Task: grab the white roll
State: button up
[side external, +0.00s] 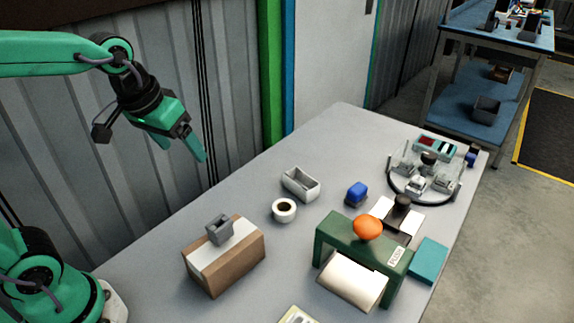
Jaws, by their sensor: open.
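A small white roll (284,211) with a dark centre sits on the grey table, in front of a white open box. Its round face points up toward the camera. My gripper (183,148) is green and black and hangs high at the upper left, well above the table and apart from the roll. Its jaws are open and nothing shows between them.
A brown carton (230,263) with a grey block (219,230) on top stands at left front. The white open box (300,184) is behind the roll. A green frame (330,240) with a cream curved sheet (351,281) and orange knob (368,227) stands right.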

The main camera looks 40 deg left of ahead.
jog(key=w+d+f+n+g, duration=0.1)
jog(key=w+d+f, duration=0.15)
jog(key=w, duration=0.35)
jog(key=w+d+f+n+g, duration=0.1)
jog(key=w+d+f+n, duration=0.15)
jog(key=w, duration=0.35)
jog(key=n+g, duration=0.1)
jog(key=g, duration=0.1)
send_near(284, 204)
jog(key=shift+s+d+f, duration=0.25)
jog(key=shift+s+d, duration=0.35)
jog(key=shift+s, duration=0.05)
jog(key=shift+f, duration=0.1)
jog(key=shift+f, duration=1.2)
jog(key=shift+f, duration=0.1)
jog(key=shift+w+f, duration=0.1)
jog(key=shift+f, duration=2.4)
jog(key=shift+c, duration=0.2)
jog(key=c, duration=1.1)
